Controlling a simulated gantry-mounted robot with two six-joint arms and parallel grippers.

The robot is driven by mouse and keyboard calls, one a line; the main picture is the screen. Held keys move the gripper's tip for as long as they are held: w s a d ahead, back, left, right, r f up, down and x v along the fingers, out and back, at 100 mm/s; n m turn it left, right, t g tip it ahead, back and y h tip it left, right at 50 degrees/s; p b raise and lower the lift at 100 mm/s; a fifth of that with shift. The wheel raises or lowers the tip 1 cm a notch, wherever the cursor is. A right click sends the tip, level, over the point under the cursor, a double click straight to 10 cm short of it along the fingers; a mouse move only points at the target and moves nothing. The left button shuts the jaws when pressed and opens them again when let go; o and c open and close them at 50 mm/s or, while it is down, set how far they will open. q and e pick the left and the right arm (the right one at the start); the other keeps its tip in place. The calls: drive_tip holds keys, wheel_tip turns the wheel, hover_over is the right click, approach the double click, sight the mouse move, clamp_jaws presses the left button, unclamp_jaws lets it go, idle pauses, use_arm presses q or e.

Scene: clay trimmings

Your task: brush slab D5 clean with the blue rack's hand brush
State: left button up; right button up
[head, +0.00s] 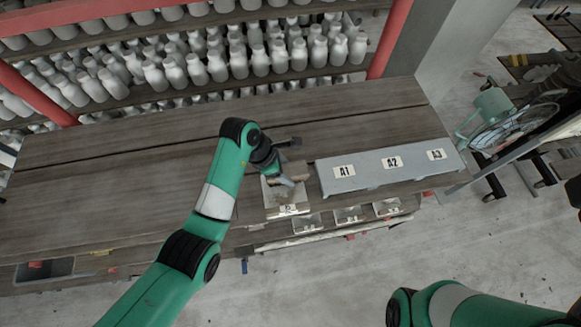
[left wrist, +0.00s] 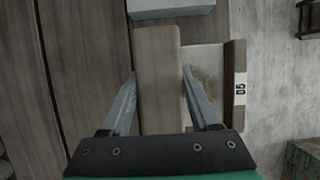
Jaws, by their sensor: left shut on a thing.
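My left gripper (head: 279,180) is shut on the hand brush (head: 296,171), a plain wooden block. In the left wrist view the brush (left wrist: 158,80) stands between the two fingers (left wrist: 158,98). Slab D5 (head: 284,197) lies under and beside the brush near the table's front edge. In the left wrist view the slab (left wrist: 205,95) shows a pale face with a brown patch of crumbs, and a wooden edge bearing the D5 label. The brush hides part of the slab; I cannot tell whether its bristles touch it. My right gripper is out of view.
A grey block labelled A1, A2, A3 (head: 385,177) stands close to the right of the slab. Small labelled trays (head: 348,215) line the front edge. A dark item (head: 288,141) lies behind the brush. Shelves of white bottles (head: 240,65) stand behind. The table's left side (head: 110,190) is clear.

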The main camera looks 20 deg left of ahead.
use_arm(q)
drive_tip(key=shift+s+a, duration=0.35)
drive_tip(key=shift+a, duration=0.3)
drive_tip(key=shift+s+a, duration=0.3)
drive_tip(key=shift+a, duration=0.4)
drive_tip(key=shift+s+a, duration=0.35)
drive_tip(key=shift+a, duration=0.3)
drive_tip(key=shift+s+d, duration=0.35)
drive_tip(key=shift+s, duration=0.3)
drive_tip(key=shift+s+d, duration=0.3)
drive_tip(key=shift+s, duration=0.35)
drive_tip(key=shift+w+d, duration=0.45)
drive_tip(key=shift+d, duration=0.45)
drive_tip(key=shift+w+d, duration=0.5)
drive_tip(key=shift+d, duration=0.4)
drive_tip(key=shift+w+d, duration=0.45)
drive_tip(key=shift+d, duration=0.45)
drive_tip(key=shift+a, duration=0.1)
drive_tip(key=shift+s+a, duration=0.35)
drive_tip(key=shift+a, duration=0.3)
drive_tip(key=shift+s+a, duration=0.35)
drive_tip(key=shift+a, duration=0.25)
